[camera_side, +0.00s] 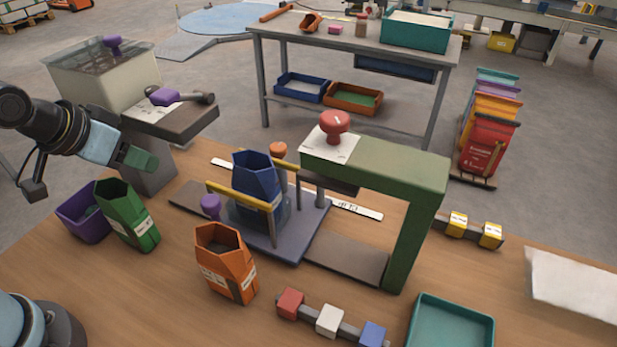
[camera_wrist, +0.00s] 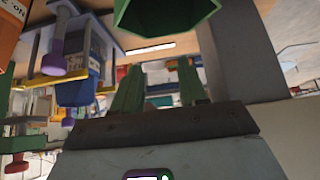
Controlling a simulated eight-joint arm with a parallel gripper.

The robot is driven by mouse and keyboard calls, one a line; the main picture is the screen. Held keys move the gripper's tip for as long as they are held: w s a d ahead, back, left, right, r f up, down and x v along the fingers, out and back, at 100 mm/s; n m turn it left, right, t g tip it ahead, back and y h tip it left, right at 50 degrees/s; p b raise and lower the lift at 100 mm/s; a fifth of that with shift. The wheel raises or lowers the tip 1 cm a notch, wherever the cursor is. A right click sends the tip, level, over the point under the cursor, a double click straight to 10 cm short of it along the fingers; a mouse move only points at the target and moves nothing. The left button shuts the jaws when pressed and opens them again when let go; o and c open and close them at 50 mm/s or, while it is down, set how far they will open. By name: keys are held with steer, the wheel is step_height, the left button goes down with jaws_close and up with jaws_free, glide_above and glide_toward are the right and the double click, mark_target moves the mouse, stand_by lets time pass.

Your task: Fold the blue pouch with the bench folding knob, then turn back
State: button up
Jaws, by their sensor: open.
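The blue pouch (camera_side: 256,172) stands upright, top open, between two yellow bars of a blue-grey fixture (camera_side: 290,243) on the bench. A purple knob (camera_side: 210,204) sits at the fixture's front left and an orange knob (camera_side: 278,149) at its back. Which is the folding knob is not marked. My gripper (camera_side: 148,160) is open and empty, up at the left, well apart from the pouch and both knobs. The wrist view, upside down, shows its two green fingers (camera_wrist: 158,86) spread, with the blue pouch (camera_wrist: 80,80) and purple knob (camera_wrist: 52,58) off to the left.
A green pouch (camera_side: 130,215) and purple container (camera_side: 80,215) stand below my gripper. An orange pouch (camera_side: 226,265) stands in front of the fixture. A green press frame (camera_side: 395,170) with a red knob (camera_side: 335,122) rises at right. A hopper (camera_side: 105,75) stands behind my gripper.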

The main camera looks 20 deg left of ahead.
steer(key=o, duration=0.3)
steer(key=shift+d, duration=0.2)
steer(key=d+r+n+g, duration=0.4)
steer(key=d, duration=0.2)
step_height(320, 180, up, 5)
steer(key=m+g, duration=0.2)
steer(key=g, duration=0.1)
glide_above(278, 146)
step_height(278, 146, down, 12)
steer(key=shift+r, duration=0.25)
steer(key=c, duration=1)
